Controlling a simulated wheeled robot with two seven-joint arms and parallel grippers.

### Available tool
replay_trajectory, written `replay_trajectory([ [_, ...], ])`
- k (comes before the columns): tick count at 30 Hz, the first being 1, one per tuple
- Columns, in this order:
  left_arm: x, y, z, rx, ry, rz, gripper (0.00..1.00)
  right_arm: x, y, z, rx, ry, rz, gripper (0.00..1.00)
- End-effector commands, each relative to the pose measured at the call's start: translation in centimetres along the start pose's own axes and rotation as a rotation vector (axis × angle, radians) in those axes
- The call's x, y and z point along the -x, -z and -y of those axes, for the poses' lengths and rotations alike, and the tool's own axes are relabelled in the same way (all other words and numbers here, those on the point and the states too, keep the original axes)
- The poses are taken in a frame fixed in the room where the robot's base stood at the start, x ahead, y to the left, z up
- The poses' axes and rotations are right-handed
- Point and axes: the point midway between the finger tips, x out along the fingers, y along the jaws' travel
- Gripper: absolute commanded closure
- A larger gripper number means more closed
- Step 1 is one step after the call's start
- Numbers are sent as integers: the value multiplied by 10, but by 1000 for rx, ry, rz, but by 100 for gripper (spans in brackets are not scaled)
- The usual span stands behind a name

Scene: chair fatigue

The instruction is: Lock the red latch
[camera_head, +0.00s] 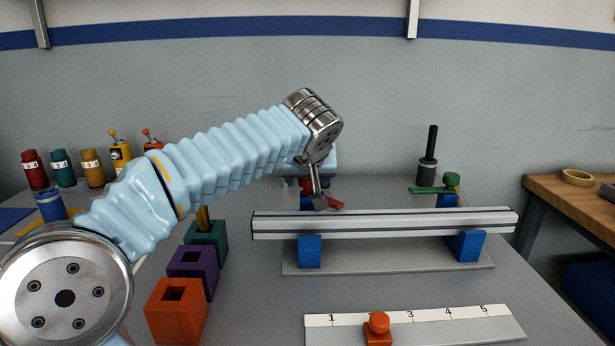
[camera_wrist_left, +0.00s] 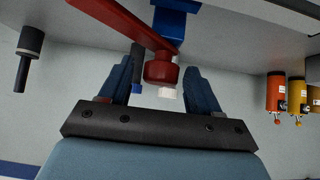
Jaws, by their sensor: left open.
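The red latch (camera_head: 336,204) is at the left end of the silver beam fixture, partly hidden behind my left gripper in the head view. In the left wrist view, the latch (camera_wrist_left: 161,70) shows a round red knob with a long red handle reaching to the upper left, beside a blue mount (camera_wrist_left: 172,22). My left gripper (camera_head: 317,200) is open at the latch. In the left wrist view its two dark blue fingers (camera_wrist_left: 163,84) stand on either side of the knob, with gaps visible. I cannot tell whether either finger touches it. My right gripper is not in view.
The silver beam (camera_head: 385,223) rests on blue supports. A green latch (camera_head: 436,189) and a black-handled cylinder (camera_head: 428,160) are at its right end. Orange (camera_head: 176,312), purple (camera_head: 192,270) and green blocks stand left. A numbered scale with an orange slider (camera_head: 378,328) lies in front.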

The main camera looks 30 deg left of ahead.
Motion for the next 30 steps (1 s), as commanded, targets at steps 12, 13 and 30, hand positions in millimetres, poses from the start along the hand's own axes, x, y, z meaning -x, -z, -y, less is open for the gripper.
replay_trajectory([
  [12, -1, 0, 0, 0, 0, 0, 65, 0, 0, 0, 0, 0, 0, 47],
  [13, 0, 0, 0, 0, 0, 0, 70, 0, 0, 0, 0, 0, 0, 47],
  [30, -1, 0, 8, -12, -14, -2, 100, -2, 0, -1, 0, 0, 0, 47],
])
